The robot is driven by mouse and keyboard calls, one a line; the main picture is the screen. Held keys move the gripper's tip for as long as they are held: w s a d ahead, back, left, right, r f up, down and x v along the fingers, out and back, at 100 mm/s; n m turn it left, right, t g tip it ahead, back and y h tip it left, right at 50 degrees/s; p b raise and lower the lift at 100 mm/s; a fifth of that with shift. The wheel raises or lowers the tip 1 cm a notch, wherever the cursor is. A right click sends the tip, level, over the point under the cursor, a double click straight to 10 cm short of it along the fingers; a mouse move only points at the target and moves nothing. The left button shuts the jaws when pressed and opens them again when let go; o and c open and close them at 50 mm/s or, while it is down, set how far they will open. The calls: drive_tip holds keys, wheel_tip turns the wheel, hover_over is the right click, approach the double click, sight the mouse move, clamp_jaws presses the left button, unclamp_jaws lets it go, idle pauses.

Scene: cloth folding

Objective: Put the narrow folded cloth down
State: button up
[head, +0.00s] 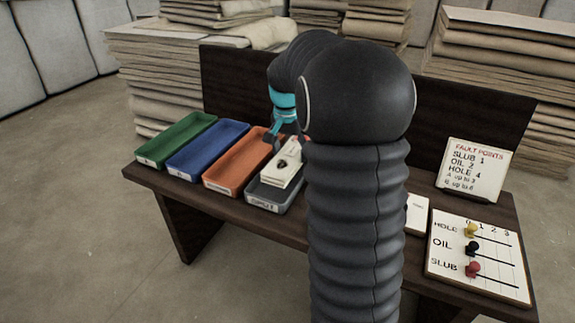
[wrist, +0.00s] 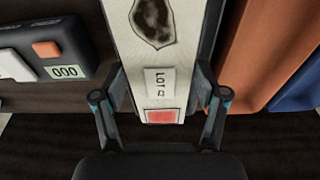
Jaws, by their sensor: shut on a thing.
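The narrow folded cloth (head: 281,170) is cream white with a dark-edged stain. In the head view it is at the grey tray (head: 272,198), the rightmost of the row; I cannot tell whether it touches the tray floor. In the wrist view the cloth (wrist: 158,62) runs up between the fingers, showing the stain, a "LOT" label and a red patch. My gripper (wrist: 160,100) is shut on the cloth, one finger on each side. In the head view my gripper (head: 290,143) is partly hidden by my arm.
Orange (head: 236,162), blue (head: 206,148) and green (head: 178,139) trays stand left of the grey one. A dark device with a counter reading 000 (wrist: 65,72) shows in the wrist view. A peg board (head: 478,257) and a fault-points sign (head: 474,170) stand at the right. Cloth stacks stand behind.

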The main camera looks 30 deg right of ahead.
drive_tip(key=shift+w+a+f, duration=0.15)
drive_tip(key=shift+w+f, duration=0.05)
drive_tip(key=shift+f, duration=0.15)
drive_tip(key=shift+f+b, duration=0.4)
drive_tip(key=shift+f, duration=1.4)
drive_tip(key=shift+f, duration=0.15)
drive_tip(key=o, duration=1.1)
drive_tip(key=shift+c, duration=0.2)
